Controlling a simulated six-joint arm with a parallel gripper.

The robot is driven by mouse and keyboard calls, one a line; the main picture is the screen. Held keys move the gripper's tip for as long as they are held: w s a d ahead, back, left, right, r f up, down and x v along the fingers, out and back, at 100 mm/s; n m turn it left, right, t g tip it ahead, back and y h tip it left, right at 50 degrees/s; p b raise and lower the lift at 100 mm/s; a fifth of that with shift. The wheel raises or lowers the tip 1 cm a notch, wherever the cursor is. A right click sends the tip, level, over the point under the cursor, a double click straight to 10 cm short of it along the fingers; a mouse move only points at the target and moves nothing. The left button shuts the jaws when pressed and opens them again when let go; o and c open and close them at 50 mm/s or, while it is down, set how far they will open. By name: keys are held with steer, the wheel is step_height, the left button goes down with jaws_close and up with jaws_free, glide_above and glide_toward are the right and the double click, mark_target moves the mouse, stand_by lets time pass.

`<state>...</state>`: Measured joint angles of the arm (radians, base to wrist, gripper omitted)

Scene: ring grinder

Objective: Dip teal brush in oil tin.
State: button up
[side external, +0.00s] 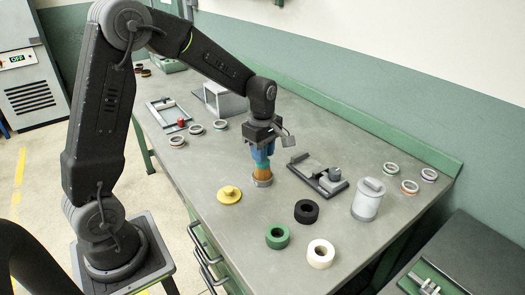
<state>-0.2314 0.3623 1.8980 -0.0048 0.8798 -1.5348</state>
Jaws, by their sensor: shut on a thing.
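My gripper (263,150) points straight down over the middle of the table and is shut on the teal brush (262,163). The brush is upright, with tan-orange bristles (263,173) below its teal part. Directly under it stands a small round grey tin (262,183), which looks like the oil tin. The bristle ends meet the tin's top in the picture and their lower tips are hidden; I cannot tell how deep they reach. A yellow knobbed lid (229,194) lies on the table left of the tin.
Black (306,211), green (277,236) and white (321,253) rolls lie in front. A dark fixture (318,174) and a pale lidded canister (368,199) stand at right. Several rings lie right and back left. A grey frame (174,114) and a box (222,98) are behind.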

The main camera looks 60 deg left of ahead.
mark_target(268, 162)
steer(key=shift+r, duration=3.45)
steer(key=m, duration=0.4)
steer(key=w+d+m, duration=0.1)
steer(key=m, duration=0.1)
steer(key=shift+f, duration=0.35)
steer(key=d+m, duration=0.1)
steer(key=m, duration=0.5)
steer(key=w+d+f+m, duration=0.1)
steer(key=m, duration=0.4)
steer(key=w+d+m, duration=0.1)
steer(key=m, duration=0.5)
steer(key=shift+w+d+f+m, duration=0.25)
steer(key=shift+f+m, duration=0.05)
steer(key=shift+f, duration=0.1)
